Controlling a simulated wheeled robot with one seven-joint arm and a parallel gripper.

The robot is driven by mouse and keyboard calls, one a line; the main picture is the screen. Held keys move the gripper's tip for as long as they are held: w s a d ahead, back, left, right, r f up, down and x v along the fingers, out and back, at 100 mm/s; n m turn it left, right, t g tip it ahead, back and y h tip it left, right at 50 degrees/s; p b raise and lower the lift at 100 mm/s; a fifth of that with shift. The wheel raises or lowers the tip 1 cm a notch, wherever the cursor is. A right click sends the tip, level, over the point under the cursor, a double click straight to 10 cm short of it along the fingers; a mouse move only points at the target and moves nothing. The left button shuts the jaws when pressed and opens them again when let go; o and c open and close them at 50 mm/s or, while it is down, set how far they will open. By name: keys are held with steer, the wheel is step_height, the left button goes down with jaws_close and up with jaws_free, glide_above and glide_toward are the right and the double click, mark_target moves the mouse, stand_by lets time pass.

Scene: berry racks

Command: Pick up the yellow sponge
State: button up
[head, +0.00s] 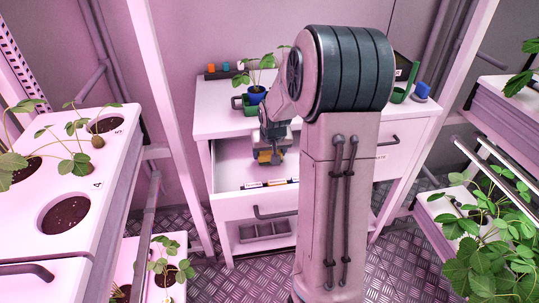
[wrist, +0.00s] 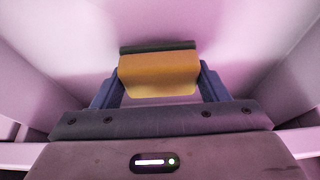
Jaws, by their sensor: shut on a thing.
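The yellow sponge (wrist: 158,74) has a dark green layer along its far edge. In the wrist view it sits between the two blue fingers of my gripper (wrist: 158,88), which is shut on it. In the head view the sponge (head: 268,156) is a small yellow patch under my gripper (head: 270,159), inside the open top drawer (head: 229,172) of the white cabinet. I cannot tell whether the sponge touches the drawer floor. My arm hides part of the drawer's right side.
A marker (head: 256,185) lies at the drawer's front. A lower drawer (head: 243,232) holds a grey divided tray. Plant racks (head: 92,181) flank both sides.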

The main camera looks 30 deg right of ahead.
step_height(320, 180, up, 3)
steer(key=shift+d+r, duration=0.1)
steer(key=shift+d, duration=0.05)
steer(key=s+d+r+p, duration=0.1)
steer(key=s+d+r, duration=0.5)
steer(key=s+d, duration=0.1)
steer(key=shift+s+d+r, duration=0.2)
steer(key=shift+s+d, duration=0.15)
steer(key=shift+s, duration=0.45)
steer(key=shift+o, duration=0.8)
